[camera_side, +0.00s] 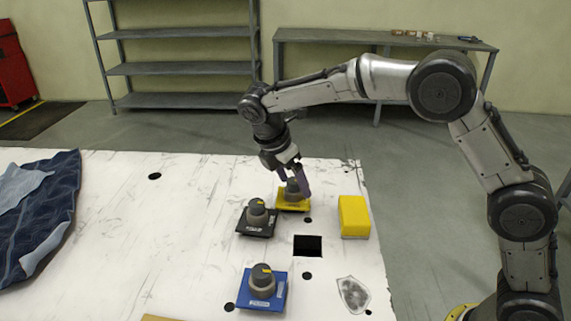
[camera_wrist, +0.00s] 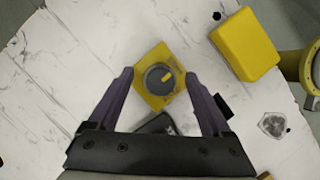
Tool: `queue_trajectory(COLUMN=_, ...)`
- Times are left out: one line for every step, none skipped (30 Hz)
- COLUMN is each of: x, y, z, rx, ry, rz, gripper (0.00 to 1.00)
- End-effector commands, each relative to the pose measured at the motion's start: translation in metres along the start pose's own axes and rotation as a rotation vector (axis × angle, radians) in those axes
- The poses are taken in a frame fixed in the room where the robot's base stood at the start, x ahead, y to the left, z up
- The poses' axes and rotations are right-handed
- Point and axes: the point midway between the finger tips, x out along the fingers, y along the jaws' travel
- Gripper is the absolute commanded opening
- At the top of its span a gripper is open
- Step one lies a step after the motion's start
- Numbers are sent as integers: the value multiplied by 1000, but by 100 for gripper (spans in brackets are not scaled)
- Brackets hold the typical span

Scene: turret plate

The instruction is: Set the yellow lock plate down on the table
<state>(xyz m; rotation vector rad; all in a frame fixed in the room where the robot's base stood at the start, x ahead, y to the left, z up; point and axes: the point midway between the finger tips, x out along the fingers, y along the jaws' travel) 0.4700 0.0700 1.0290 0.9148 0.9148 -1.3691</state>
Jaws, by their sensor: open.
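The yellow lock plate (camera_side: 293,206) is a square yellow plate with a round grey knob on top. In the side view it appears to lie flat on the white table (camera_side: 180,230), behind the black plate. My gripper (camera_side: 301,185) is just above it, with its fingers around the knob area. In the wrist view the yellow plate (camera_wrist: 160,78) lies between and a little beyond the two spread purple fingers of my gripper (camera_wrist: 160,85). The fingers are open, with visible gaps to the knob on both sides.
A black plate (camera_side: 256,219) and a blue plate (camera_side: 263,288), each with a knob, stand nearer the camera. A yellow block (camera_side: 353,217) stands at the right, near a square hole (camera_side: 307,246). Blue cloth (camera_side: 45,215) lies far left. The table's left-middle is clear.

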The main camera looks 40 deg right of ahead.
Motion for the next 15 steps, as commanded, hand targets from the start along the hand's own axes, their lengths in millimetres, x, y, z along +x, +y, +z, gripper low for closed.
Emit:
queue_trajectory(x=-9, y=1, z=-1, rx=-1, ry=1, rz=4, gripper=83)
queue_trajectory(x=-14, y=1, z=-1, rx=-1, ry=1, rz=4, gripper=83)
queue_trajectory(x=-22, y=1, z=-1, rx=-1, ry=2, rz=5, gripper=83)
queue_trajectory(x=-28, y=1, z=-1, rx=-1, ry=2, rz=5, gripper=83)
queue_trajectory(x=-35, y=1, z=-1, rx=0, ry=2, rz=5, gripper=83)
queue_trajectory(x=-43, y=1, z=-1, rx=0, ry=2, rz=5, gripper=83)
queue_trajectory(x=-50, y=1, z=-1, rx=0, ry=2, rz=4, gripper=83)
queue_trajectory(x=-56, y=1, z=-1, rx=0, ry=2, rz=4, gripper=83)
queue_trajectory(x=-64, y=1, z=-1, rx=0, ry=2, rz=4, gripper=83)
queue_trajectory(x=-70, y=1, z=-1, rx=0, ry=2, rz=4, gripper=83)
queue_trajectory(x=-75, y=1, z=-1, rx=0, ry=2, rz=3, gripper=83)
queue_trajectory(x=-82, y=1, z=-1, rx=0, ry=2, rz=4, gripper=83)
queue_trajectory(x=-86, y=0, z=-1, rx=-1, ry=2, rz=2, gripper=83)
queue_trajectory(x=-91, y=0, z=-1, rx=-1, ry=2, rz=2, gripper=83)
queue_trajectory(x=-96, y=0, z=-1, rx=-1, ry=1, rz=1, gripper=83)
